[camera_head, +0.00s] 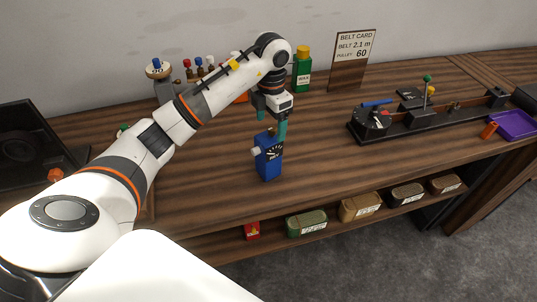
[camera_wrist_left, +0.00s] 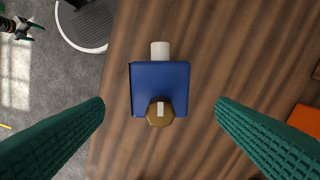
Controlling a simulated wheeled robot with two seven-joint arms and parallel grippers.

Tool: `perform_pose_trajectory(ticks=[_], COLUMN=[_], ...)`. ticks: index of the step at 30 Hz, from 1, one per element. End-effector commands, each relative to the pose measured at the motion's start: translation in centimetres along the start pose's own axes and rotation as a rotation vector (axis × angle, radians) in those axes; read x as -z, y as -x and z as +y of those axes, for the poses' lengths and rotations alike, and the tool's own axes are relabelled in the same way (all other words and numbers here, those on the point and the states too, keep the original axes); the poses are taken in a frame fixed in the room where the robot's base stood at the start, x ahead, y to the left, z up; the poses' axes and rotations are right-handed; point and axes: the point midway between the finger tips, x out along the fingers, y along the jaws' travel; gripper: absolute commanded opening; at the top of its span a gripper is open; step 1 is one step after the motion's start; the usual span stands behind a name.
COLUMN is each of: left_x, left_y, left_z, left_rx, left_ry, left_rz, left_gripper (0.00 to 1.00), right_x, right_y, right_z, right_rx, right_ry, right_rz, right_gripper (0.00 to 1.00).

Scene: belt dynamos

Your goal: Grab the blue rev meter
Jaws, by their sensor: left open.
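The blue rev meter (camera_head: 269,160) stands upright on the wooden bench, with a dark dial on its front and a light stub at its side. In the left wrist view the rev meter (camera_wrist_left: 160,84) shows from above, with a brass knob and a white stub. My left gripper (camera_head: 272,122) is above the rev meter, pointing down. In the wrist view the teal fingers of my left gripper (camera_wrist_left: 160,130) are wide apart on either side of the meter, with clear gaps and nothing held. My right gripper is not in view.
A belt card (camera_head: 352,60) and a green bottle with a yellow cap (camera_head: 302,70) stand at the back. A black-based machine (camera_head: 420,115) and a purple tray (camera_head: 514,125) are to the right. Tins (camera_head: 307,223) sit on the shelf below. Bench around the meter is clear.

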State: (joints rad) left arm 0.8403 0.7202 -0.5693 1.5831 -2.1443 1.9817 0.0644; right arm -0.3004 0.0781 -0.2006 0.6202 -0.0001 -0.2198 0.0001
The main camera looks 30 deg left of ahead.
Motion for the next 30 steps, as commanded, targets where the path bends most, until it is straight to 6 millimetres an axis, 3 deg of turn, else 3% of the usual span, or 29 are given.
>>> perform_pose_trajectory(ticks=[9, 13, 18, 26, 30], left_x=[-0.2, -0.7, -0.6, -0.6, -0.6], left_y=[-2.6, -4.5, -6.7, -7.2, -7.2], left_z=[0.1, 0.0, 0.0, -0.1, -0.1], left_rx=[-0.003, -0.006, -0.004, -0.002, -0.002], left_ry=[-0.002, -0.001, -0.001, -0.002, -0.002], left_rz=[0.000, -0.003, 0.001, 0.004, 0.003], left_gripper=[0.80, 0.80, 0.80, 0.80, 0.60], right_x=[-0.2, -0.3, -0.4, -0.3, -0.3], right_y=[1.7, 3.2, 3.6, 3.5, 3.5], right_z=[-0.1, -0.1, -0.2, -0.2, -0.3], right_rx=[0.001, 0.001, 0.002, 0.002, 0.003], right_ry=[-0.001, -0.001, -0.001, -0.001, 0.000], right_rz=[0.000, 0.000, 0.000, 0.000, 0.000], right_gripper=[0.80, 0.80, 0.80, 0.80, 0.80])
